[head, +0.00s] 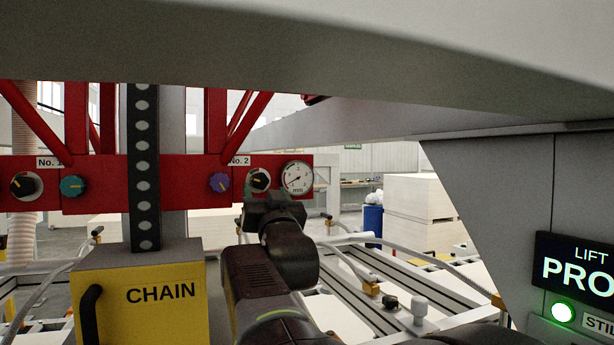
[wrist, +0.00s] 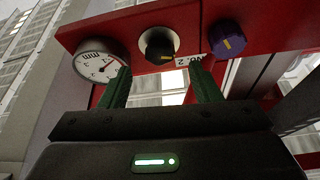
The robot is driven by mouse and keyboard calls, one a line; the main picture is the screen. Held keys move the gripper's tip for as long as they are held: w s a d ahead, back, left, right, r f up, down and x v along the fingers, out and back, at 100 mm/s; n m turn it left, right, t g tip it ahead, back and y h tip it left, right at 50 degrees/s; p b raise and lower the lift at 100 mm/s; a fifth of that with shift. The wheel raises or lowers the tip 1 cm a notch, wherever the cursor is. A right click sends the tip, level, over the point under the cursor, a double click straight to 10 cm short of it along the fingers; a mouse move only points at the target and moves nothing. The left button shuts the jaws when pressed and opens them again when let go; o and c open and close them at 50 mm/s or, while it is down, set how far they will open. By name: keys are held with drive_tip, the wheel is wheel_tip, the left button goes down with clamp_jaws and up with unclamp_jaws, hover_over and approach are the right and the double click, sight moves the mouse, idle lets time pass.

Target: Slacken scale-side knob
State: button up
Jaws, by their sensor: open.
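A black knob (head: 259,180) with a yellow pointer sits on a pale disc on the red beam, between a purple knob (head: 220,182) and a round mm dial (head: 298,178). In the wrist view the picture is turned over: the dial (wrist: 100,62) is at left, the black knob (wrist: 158,46) in the middle, the purple knob (wrist: 226,38) at right. My gripper (wrist: 159,70) is open and empty, its green fingers apart with the black knob beyond and between their tips. In the head view my gripper (head: 268,203) is just below the black knob and hides part of its surround.
The red beam (head: 110,198) carries a No. 1 label, a teal knob (head: 72,187) and another black knob (head: 25,186) further left. A yellow CHAIN box (head: 150,315) stands left of my arm. A lit sign panel (head: 580,275) is at right. Rails and hoses lie below.

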sight(261, 183)
drive_tip(key=shift+p+x, duration=0.8)
drive_tip(key=shift+x, duration=1.7)
drive_tip(key=c, duration=1)
drive_tip(key=shift+f+n+b, duration=0.15)
drive_tip(key=shift+n+b, duration=0.15)
drive_tip(key=shift+b, duration=0.15)
